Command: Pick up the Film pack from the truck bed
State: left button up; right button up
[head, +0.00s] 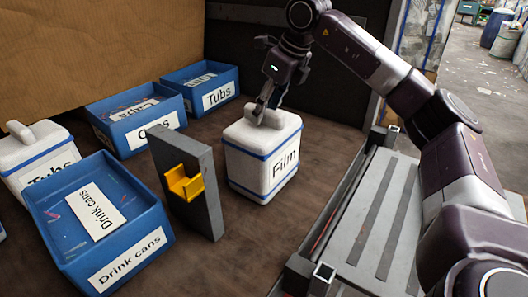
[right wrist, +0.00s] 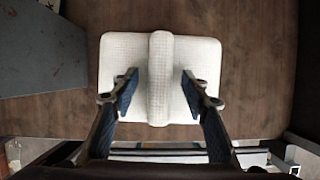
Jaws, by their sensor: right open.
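The Film pack (head: 262,160) is a white block with blue bands, a "Film" label on its side and a raised white ridge on top. It stands upright on the brown truck bed (head: 310,187). My right gripper (head: 266,112) is above the pack, pointing down. In the right wrist view, the pack (right wrist: 205,65) lies below the gripper (right wrist: 158,92), whose two open fingers are on either side of the ridge (right wrist: 160,75), with a gap on both sides. I cannot tell whether the fingertips touch the pack's top. My left gripper is not in view.
A grey upright plate with a yellow bracket (head: 184,184) stands close left of the pack. Blue crates (head: 57,230) and a white Tubs pack (head: 35,160) are further left. A grey slatted surface (head: 375,220) lies to the right. Bare bed shows right of the pack.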

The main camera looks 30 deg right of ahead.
jog(key=shift+f, duration=0.25)
dwell(0.5)
grip_shut()
jog(key=shift+w+r, duration=0.1)
dwell(0.4)
